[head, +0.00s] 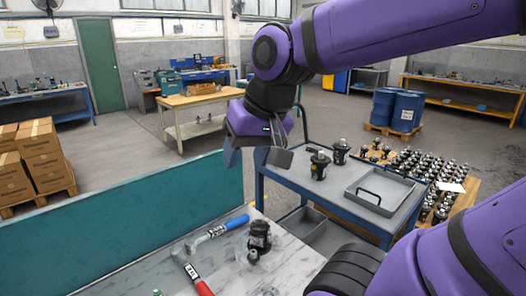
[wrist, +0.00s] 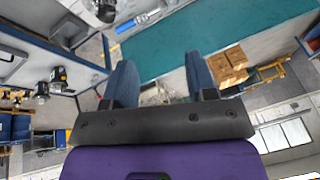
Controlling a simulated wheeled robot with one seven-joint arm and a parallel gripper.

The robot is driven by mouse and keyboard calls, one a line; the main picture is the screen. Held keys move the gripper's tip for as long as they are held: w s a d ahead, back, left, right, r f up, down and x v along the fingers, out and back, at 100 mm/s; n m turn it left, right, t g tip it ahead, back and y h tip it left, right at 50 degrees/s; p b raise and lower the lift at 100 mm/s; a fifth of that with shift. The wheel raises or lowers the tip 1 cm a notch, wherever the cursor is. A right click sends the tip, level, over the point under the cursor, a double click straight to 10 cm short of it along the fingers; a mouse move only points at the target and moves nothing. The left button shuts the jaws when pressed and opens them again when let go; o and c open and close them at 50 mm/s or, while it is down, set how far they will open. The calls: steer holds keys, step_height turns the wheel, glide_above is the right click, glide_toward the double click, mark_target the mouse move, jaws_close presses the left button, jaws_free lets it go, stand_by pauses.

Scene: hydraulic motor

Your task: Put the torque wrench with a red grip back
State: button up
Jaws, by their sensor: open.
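The torque wrench with a red grip (head: 190,272) lies on the pale marbled worktop (head: 285,262) at the bottom of the head view. Its grip points toward the lower edge and its head points up and left. A second wrench with a blue grip (head: 222,230) lies just beyond it; its blue grip also shows in the wrist view (wrist: 125,26). My gripper (head: 256,158) is open and empty, raised well above the worktop and up and right of both wrenches. Its two fingers (wrist: 160,68) are wide apart in the wrist view. The red grip cannot be made out there.
A black motor (head: 259,240) stands on the worktop right of the wrenches. A teal panel (head: 130,222) rises along the worktop's far side. A blue cart (head: 330,200) behind holds two motors and a grey tray (head: 380,190). Stacked boxes (head: 38,160) stand at left.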

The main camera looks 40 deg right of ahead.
steer(key=s+n, duration=0.1)
steer(key=s+r+n, duration=0.1)
steer(key=s+d+n+h, duration=0.1)
steer(key=shift+s+r+t, duration=0.15)
steer(key=shift+t, duration=0.25)
